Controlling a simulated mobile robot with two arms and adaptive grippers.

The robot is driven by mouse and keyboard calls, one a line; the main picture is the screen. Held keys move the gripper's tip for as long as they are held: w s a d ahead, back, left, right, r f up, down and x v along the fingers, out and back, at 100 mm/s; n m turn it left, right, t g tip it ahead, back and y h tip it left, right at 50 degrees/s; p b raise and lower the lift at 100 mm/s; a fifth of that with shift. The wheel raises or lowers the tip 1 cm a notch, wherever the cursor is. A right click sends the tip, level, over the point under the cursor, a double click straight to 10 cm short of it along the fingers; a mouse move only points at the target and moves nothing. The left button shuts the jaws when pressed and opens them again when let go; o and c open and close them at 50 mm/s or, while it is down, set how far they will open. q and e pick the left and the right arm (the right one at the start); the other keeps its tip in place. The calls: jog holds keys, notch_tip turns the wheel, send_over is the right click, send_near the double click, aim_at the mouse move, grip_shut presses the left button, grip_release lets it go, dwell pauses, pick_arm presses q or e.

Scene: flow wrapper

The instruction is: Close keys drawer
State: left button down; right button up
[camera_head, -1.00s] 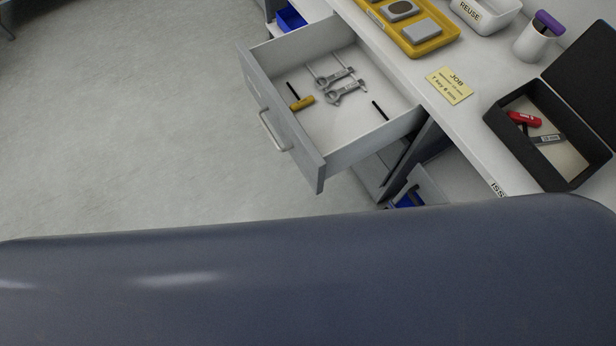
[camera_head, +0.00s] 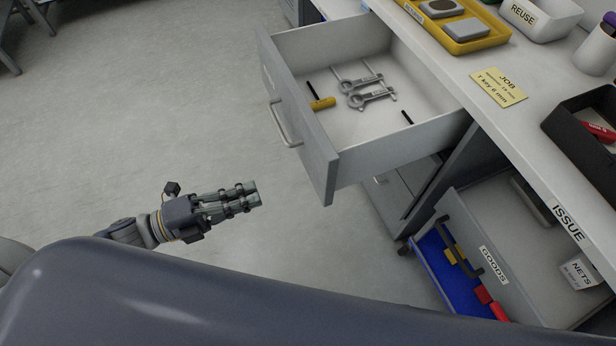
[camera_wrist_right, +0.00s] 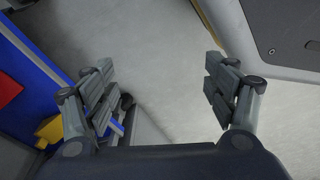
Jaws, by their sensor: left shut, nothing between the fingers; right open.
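The keys drawer (camera_head: 318,157) is the grey drawer pulled out from under the worktop in the head view. A silver bar handle (camera_head: 283,124) is on its front. Inside lie a yellow-handled tool (camera_head: 322,104), grey wrench-like tools (camera_head: 362,90) and a small black rod (camera_head: 407,117). My left gripper (camera_head: 255,194) is shut and empty, below and left of the drawer front, apart from it. My right gripper (camera_wrist_right: 162,85) is open and empty in the right wrist view; it is hidden in the head view.
The worktop (camera_head: 465,65) holds a yellow tray (camera_head: 490,42), a REUSE box (camera_head: 540,28) and a black box (camera_head: 570,125).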

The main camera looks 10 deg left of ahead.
aim_at(318, 171)
pick_arm(q)
jog(key=x, duration=1.1)
jog(key=shift+w+d+b, duration=0.1)
jog(key=shift+w+b, duration=0.1)
jog(key=shift+b, duration=0.1)
jog(key=shift+w+d, duration=0.3)
jog(key=shift+d, duration=0.2)
pick_arm(e)
jog(key=shift+w+a+r, duration=0.1)
jog(key=shift+w+r, duration=0.8)
jog(key=shift+r, duration=0.15)
